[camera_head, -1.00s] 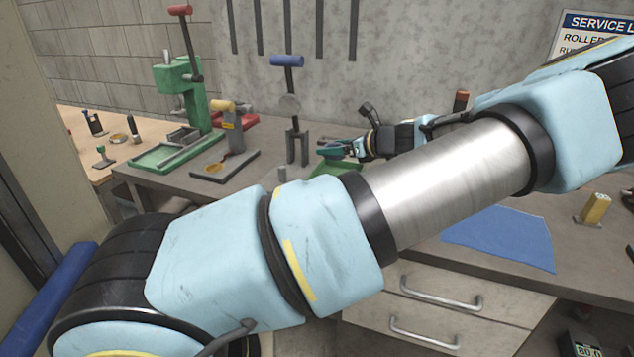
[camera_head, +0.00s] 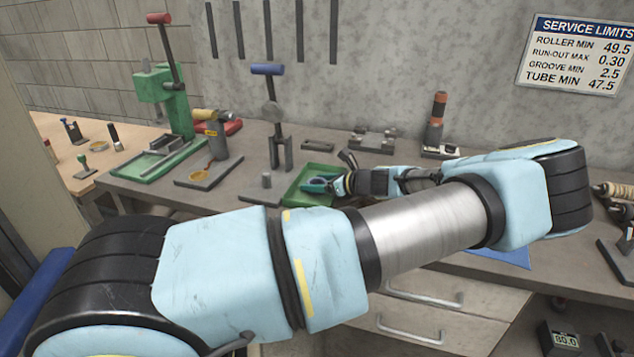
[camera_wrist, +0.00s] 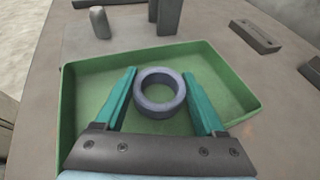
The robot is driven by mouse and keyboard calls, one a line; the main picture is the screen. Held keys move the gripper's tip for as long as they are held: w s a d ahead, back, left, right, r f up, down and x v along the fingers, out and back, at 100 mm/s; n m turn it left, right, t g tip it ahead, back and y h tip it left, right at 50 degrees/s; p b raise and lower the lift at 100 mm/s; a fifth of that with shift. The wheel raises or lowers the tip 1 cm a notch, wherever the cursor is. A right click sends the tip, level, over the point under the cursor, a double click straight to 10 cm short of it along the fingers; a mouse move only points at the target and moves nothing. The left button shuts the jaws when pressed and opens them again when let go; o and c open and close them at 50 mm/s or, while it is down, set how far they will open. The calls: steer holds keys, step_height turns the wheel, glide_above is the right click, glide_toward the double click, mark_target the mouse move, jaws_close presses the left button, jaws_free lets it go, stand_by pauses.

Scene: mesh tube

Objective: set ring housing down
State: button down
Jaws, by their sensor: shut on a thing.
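The ring housing (camera_wrist: 160,107) is a grey-violet ring with a round open middle. In the wrist view it lies between the teal fingers of my gripper (camera_wrist: 160,71), which is shut on it. The ring is over the floor of a shallow green tray (camera_wrist: 228,88); I cannot tell whether it touches the floor. In the head view my gripper (camera_head: 318,184) is low at the green tray (camera_head: 316,171) on the bench, and the ring is too small to make out clearly.
A post fixture with a blue handle (camera_head: 268,69) stands just behind the tray. A short grey peg (camera_wrist: 99,22) stands beyond the tray's far edge. A green press (camera_head: 165,95) and a yellow-topped tool (camera_head: 212,116) are to the left. A flat block (camera_wrist: 255,37) lies to the right.

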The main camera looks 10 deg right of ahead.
steer(key=shift+f, duration=0.1)
jaws_free()
steer(key=shift+r, duration=0.2)
steer(key=b+v, duration=0.4)
steer(key=v, duration=0.7)
steer(key=shift+f, duration=0.15)
steer(key=shift+s+d+r, duration=0.25)
steer(key=shift+s, duration=0.15)
